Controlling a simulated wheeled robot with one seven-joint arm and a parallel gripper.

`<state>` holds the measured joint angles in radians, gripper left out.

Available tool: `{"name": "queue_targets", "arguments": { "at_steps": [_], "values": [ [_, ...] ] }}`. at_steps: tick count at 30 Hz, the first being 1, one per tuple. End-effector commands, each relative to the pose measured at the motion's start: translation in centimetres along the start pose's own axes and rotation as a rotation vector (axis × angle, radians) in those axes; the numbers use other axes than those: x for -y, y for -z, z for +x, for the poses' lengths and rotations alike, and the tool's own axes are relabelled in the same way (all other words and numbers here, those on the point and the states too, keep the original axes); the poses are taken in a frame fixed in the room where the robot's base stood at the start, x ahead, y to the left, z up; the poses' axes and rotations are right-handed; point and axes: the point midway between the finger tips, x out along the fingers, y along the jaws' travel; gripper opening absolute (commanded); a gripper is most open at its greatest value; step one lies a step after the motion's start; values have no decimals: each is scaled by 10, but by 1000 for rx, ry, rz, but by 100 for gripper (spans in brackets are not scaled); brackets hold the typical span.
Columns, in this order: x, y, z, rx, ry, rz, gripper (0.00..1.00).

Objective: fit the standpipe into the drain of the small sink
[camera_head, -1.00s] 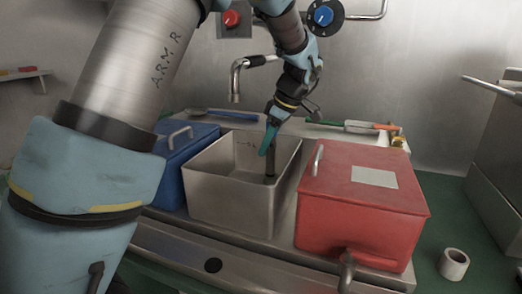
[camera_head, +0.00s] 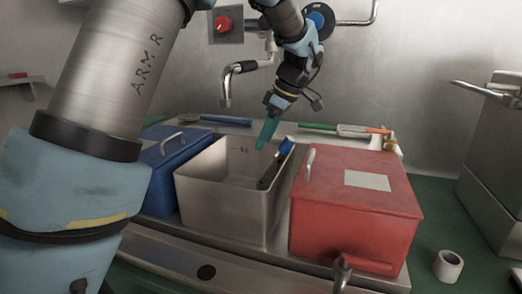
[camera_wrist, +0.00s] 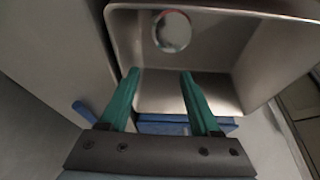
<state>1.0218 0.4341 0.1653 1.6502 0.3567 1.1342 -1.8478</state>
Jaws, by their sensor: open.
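The small sink (camera_head: 222,205) is a square steel basin between a blue box and a red box. A dark pipe with a blue upper end, seemingly the standpipe (camera_head: 268,175), leans tilted against the sink's right side. Its blue end rises above the rim, and its lower end is partly hidden. My gripper (camera_head: 262,146) is open and empty above the sink, left of the pipe and apart from it. In the wrist view its teal fingers (camera_wrist: 158,74) are spread, with nothing between them. The round drain (camera_wrist: 172,32) shows in the sink floor there; the pipe is not clearly visible.
The blue box (camera_head: 165,165) stands left and the red box (camera_head: 355,210) right, each with a lid handle. A tap (camera_head: 227,88) overhangs the back. Tools (camera_head: 345,130) lie along the back ledge. A white ring (camera_head: 448,265) stands at the lower right.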

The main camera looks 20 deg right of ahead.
Motion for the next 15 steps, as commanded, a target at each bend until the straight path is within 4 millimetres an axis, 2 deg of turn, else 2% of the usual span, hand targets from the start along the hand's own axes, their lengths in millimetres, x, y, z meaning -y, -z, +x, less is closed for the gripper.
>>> {"name": "queue_targets", "arguments": {
  "at_steps": [3,9,15],
  "values": [
    [-1,-1,-27,2,-5,-1,64],
    [-1,0,-60,1,-3,-1,64],
    [0,1,-73,18,2,2,69]
  ]
}}
